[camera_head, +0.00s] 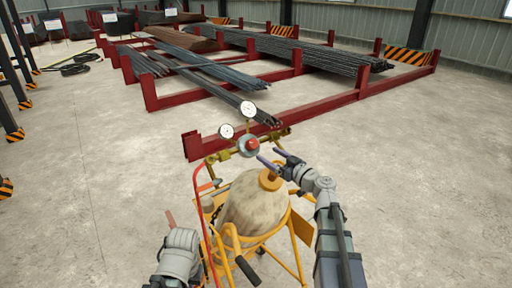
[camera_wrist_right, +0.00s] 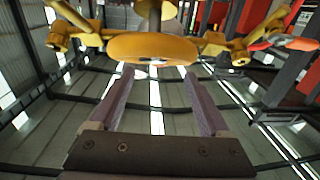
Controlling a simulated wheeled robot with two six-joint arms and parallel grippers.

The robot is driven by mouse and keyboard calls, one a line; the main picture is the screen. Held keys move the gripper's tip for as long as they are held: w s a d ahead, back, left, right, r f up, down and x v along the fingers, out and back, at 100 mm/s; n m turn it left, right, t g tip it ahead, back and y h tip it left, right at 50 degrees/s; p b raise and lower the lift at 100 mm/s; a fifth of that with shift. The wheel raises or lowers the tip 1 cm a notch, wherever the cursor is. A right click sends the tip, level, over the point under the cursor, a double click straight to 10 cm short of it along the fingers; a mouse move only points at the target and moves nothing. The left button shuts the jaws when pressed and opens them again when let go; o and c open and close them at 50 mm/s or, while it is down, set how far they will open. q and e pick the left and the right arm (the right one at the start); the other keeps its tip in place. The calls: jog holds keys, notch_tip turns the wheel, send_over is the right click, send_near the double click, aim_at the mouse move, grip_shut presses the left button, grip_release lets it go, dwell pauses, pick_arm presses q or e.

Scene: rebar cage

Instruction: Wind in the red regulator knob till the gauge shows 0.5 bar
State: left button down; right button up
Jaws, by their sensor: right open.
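The red regulator knob (camera_head: 252,143) sits on the front of a round grey regulator body (camera_head: 244,151), above the cylinder. Two white dial gauges, the left one (camera_head: 227,131) and the upper one (camera_head: 248,109), stand over it; their readings are too small to tell. My right gripper (camera_head: 267,154) is open and empty, its purple fingers just right of the knob and apart from it. In the right wrist view its fingers (camera_wrist_right: 159,71) are spread below a yellow-orange disc (camera_wrist_right: 152,49); no red knob is clear there. My left arm shows at the bottom, its fingers not visible.
A tan cylinder (camera_head: 252,207) with an orange cap stands in a yellow cart (camera_head: 233,241) below the regulator. A red hose (camera_head: 197,190) hangs at its left. Red racks with rebar (camera_head: 300,55) lie behind. Open concrete floor lies either side.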

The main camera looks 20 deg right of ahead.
aim_at(256, 146)
jog(key=x, duration=0.7)
jog(key=shift+w, duration=0.15)
jog(key=shift+c, duration=0.3)
